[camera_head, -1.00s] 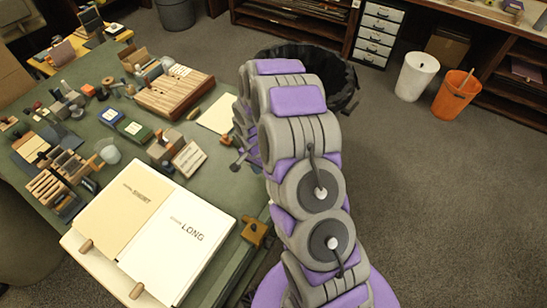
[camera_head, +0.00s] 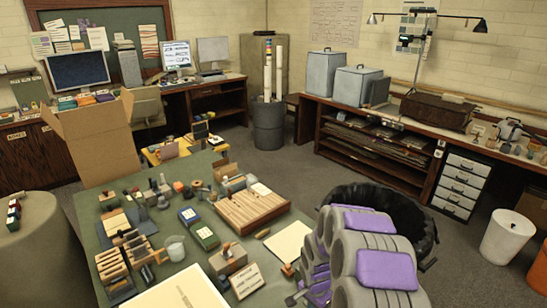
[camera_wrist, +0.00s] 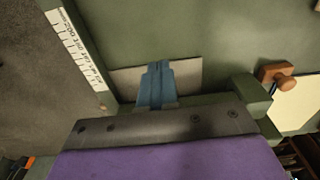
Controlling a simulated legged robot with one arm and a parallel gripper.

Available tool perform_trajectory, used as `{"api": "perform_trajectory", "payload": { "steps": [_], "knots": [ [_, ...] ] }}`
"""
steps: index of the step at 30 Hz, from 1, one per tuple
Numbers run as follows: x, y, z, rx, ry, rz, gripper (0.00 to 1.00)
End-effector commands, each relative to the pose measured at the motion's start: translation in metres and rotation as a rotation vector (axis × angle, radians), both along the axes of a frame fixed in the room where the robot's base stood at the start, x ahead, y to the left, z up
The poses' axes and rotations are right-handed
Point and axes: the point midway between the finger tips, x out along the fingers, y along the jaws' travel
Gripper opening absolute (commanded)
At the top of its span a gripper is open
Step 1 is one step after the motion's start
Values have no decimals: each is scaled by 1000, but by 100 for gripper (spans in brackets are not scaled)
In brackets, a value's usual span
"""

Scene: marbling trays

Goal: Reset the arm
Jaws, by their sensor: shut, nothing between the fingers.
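My arm (camera_head: 375,260), grey with purple pads, rises from the bottom right of the head view beside the green table (camera_head: 85,215). Its far end and my gripper are hidden there. In the wrist view my gripper (camera_wrist: 157,68) shows as two blue fingers pressed together, with nothing visible between them. They point over a pale flat piece (camera_wrist: 190,75) on a green surface; whether they touch it I cannot tell.
A wooden slotted rack (camera_head: 250,212), several small tools and a glass beaker (camera_head: 175,248) crowd the table beside my arm. A black round bin (camera_head: 405,210) stands behind my arm. A white bin (camera_head: 508,238) stands at right, with open floor between.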

Motion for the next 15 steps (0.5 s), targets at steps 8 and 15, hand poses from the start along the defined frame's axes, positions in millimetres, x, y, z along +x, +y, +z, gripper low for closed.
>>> {"api": "perform_trajectory", "payload": {
  "steps": [8, 15],
  "knots": [
    [-26, 6, 65, -5, 21, 130, 0],
    [-66, 10, 125, -9, 55, 274, 0]
  ]
}}
